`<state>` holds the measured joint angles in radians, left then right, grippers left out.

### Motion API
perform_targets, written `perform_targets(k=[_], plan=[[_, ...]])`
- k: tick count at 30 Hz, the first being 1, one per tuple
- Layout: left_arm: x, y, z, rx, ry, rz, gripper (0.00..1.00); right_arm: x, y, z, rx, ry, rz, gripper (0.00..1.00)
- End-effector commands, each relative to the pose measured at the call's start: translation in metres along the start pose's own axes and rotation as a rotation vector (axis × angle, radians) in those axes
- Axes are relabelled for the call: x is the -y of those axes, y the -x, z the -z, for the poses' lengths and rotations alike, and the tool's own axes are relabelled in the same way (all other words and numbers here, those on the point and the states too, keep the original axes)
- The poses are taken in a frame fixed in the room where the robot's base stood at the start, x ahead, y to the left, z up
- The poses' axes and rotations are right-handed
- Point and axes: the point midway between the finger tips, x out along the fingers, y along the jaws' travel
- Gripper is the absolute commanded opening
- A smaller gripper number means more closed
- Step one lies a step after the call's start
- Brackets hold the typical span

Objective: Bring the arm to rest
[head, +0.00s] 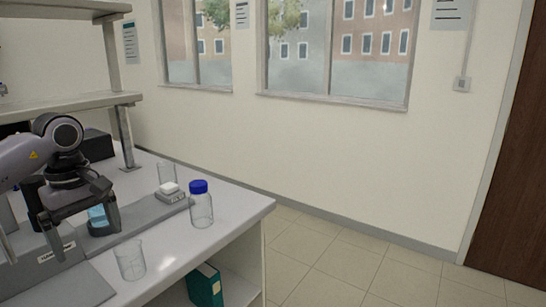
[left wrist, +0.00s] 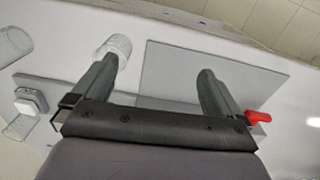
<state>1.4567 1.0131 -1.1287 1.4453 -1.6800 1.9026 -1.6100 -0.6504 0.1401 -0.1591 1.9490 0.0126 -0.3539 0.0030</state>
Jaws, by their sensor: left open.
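My left gripper (head: 84,238) hangs over the grey membrane rig (head: 62,250) on the bench, fingers pointing down. Its jaws are open, with nothing seen held between them. In the left wrist view the open fingers (left wrist: 158,70) show above a flat grey plate (left wrist: 200,62). A red lever (left wrist: 257,116) shows by the right finger. A light blue piece (head: 97,215) is partly hidden behind the gripper in the head view. My right gripper is not in view.
A blue-capped bottle (head: 201,208) stands near the bench's right edge. An empty beaker (head: 130,261) stands at the front, another glass (head: 167,173) behind. A small white-topped device (head: 171,192) sits between. Shelving (head: 80,104) rises behind the arm. The floor at right is clear.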

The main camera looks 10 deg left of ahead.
Motion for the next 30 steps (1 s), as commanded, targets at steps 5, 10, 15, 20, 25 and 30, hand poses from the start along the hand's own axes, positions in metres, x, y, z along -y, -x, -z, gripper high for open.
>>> perform_targets(k=[5,10,15,20,25,30], plan=[[-0.037,-0.044,-0.061,0.195,-0.002,-0.082,1.0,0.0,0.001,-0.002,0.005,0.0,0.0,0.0],[-0.067,-0.08,-0.139,0.474,0.065,-0.152,1.0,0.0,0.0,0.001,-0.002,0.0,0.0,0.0],[-0.086,-0.099,-0.226,0.843,0.223,-0.174,1.0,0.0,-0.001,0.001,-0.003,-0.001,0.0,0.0],[-0.096,-0.097,-0.288,1.209,0.457,-0.129,1.0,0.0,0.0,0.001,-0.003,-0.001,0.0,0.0],[-0.104,-0.087,-0.324,1.586,0.781,-0.005,1.0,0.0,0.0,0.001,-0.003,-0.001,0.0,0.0],[-0.111,-0.088,-0.327,1.927,1.174,0.19,1.0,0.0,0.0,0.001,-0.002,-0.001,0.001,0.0]])
